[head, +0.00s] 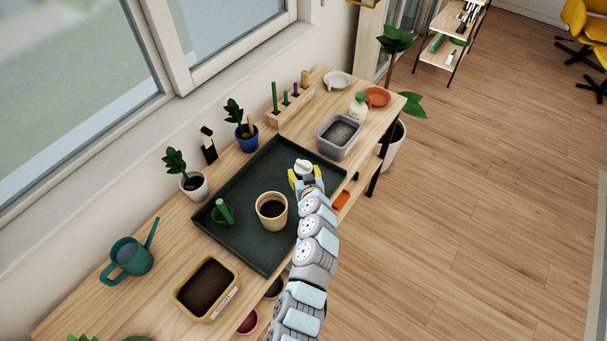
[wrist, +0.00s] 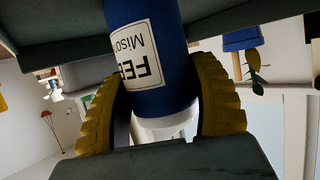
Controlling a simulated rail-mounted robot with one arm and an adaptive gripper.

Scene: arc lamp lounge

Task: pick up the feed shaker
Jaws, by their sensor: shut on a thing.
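The feed shaker is a blue cylinder with a white label and a white cap. In the wrist view the feed shaker (wrist: 150,60) is between the two yellow finger pads of my gripper (wrist: 160,110), which is shut on it. That view is upside down, so the shaker looks upright, cap up. In the head view the shaker's white top (head: 303,167) shows just beyond my gripper (head: 306,180), over the right part of the dark green tray (head: 245,180). My gripper hides most of its body. I cannot tell whether its base touches the tray.
Potted plants (head: 194,186) line the wall. A watering can (head: 128,256) stands left.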

